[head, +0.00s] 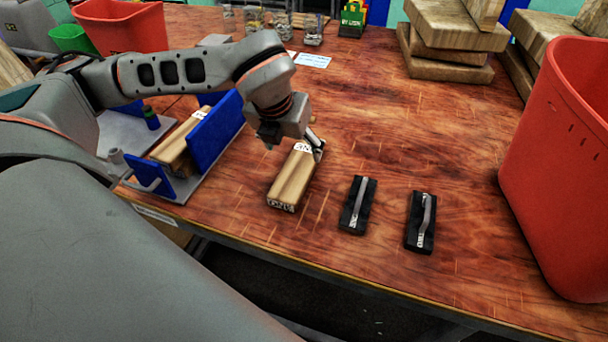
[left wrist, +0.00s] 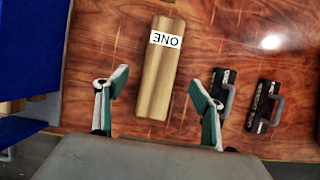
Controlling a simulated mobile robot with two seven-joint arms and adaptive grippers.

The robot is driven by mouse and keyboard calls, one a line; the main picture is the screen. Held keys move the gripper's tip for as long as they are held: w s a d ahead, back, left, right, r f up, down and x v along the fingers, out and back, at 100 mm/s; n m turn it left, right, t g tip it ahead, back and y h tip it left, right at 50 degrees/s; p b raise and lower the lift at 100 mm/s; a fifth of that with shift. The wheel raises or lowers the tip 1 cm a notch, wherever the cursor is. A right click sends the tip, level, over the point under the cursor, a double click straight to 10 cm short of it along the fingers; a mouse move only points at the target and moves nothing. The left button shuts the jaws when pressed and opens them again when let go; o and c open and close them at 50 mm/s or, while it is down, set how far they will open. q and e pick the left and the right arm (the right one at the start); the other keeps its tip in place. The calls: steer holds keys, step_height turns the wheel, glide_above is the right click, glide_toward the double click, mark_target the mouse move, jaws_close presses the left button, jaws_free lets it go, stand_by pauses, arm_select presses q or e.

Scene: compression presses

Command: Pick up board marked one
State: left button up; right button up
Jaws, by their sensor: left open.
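The board marked one is a light wooden block with a white "ONE" label. In the head view the board (head: 290,182) lies flat on the table near the front edge. In the left wrist view the board (left wrist: 155,85) lies between and beyond the fingers, its label upside down. My left gripper (head: 296,148) is above the board's far end in the head view, partly hidden by its own wrist. In the left wrist view my left gripper (left wrist: 161,86) is open and empty, with one finger on each side of the board's line. My right gripper is not in view.
Two black blocks with grey handles, one (head: 357,205) and another (head: 420,222), lie right of the board. A blue-walled press (head: 216,132) holding wood stands to the left. A large red bin (head: 560,170) stands at right. Stacked boards (head: 450,38) lie at the back.

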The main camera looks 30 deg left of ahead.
mark_target(298, 165)
arm_select(q)
steer(key=f, duration=0.2)
steer(key=shift+w+f, duration=0.2)
steer(key=shift+f, duration=0.15)
steer(key=b+x, duration=0.1)
steer(key=x, duration=0.5)
steer(key=shift+f, duration=0.15)
steer(key=c, duration=1.4)
